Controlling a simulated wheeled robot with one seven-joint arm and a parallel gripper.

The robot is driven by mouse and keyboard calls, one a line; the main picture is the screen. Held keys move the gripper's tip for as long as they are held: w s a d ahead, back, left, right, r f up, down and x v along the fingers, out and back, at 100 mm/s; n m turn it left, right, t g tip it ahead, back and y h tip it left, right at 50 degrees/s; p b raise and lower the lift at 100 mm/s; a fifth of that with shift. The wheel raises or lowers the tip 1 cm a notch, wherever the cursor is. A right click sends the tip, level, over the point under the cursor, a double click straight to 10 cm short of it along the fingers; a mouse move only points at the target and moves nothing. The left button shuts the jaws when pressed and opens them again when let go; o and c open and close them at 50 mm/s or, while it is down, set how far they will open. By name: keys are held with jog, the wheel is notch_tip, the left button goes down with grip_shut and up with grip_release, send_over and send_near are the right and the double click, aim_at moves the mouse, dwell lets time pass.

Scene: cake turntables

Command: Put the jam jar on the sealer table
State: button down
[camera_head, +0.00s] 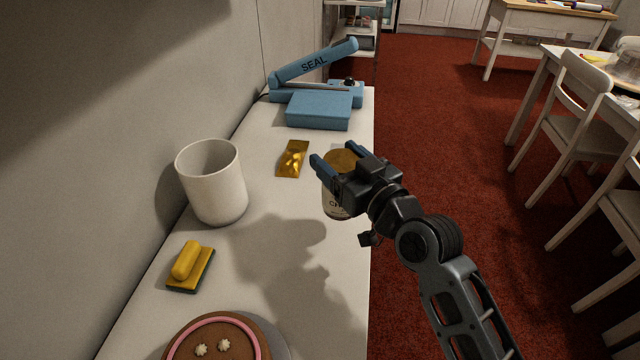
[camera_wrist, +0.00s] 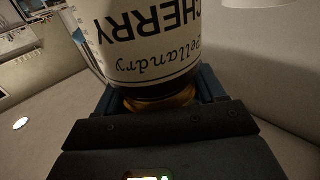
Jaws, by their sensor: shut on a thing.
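The jam jar has a gold lid (camera_head: 341,160) and a white label (camera_head: 334,207). Its label fills the upper middle of the wrist view (camera_wrist: 140,45), with "CHERRY" upside down. My gripper (camera_head: 333,159) is shut on the jar near its lid, one blue finger on each side. The jar looks upright, over the right edge area of the long white table (camera_head: 255,255) that bears the blue sealer (camera_head: 318,108). I cannot tell whether its base touches the table. My gripper hides part of the jar.
A gold pouch (camera_head: 292,158) lies just left of the jar. A white canister (camera_head: 212,182) stands by the wall. A yellow-handled brush or scrubber (camera_head: 190,266) and a decorated cake (camera_head: 217,342) are nearer. Red floor (camera_head: 440,120) lies right of the table edge.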

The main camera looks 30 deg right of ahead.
aim_at(330, 197)
jog(key=a, duration=0.1)
jog(key=a+f, duration=0.1)
jog(key=a, duration=0.1)
jog(key=shift+w+f+p, duration=0.1)
jog(key=shift+f+p, duration=0.25)
jog(key=shift+f+b, duration=0.3)
jog(key=shift+f, duration=1.7)
jog(key=shift+f, duration=0.15)
jog(key=shift+c, duration=0.5)
grip_release()
jog(key=s+b, duration=0.1)
jog(key=s, duration=1.1)
jog(key=shift+d+b, duration=0.3)
jog(key=shift+d, duration=0.1)
jog(key=shift+s, duration=0.1)
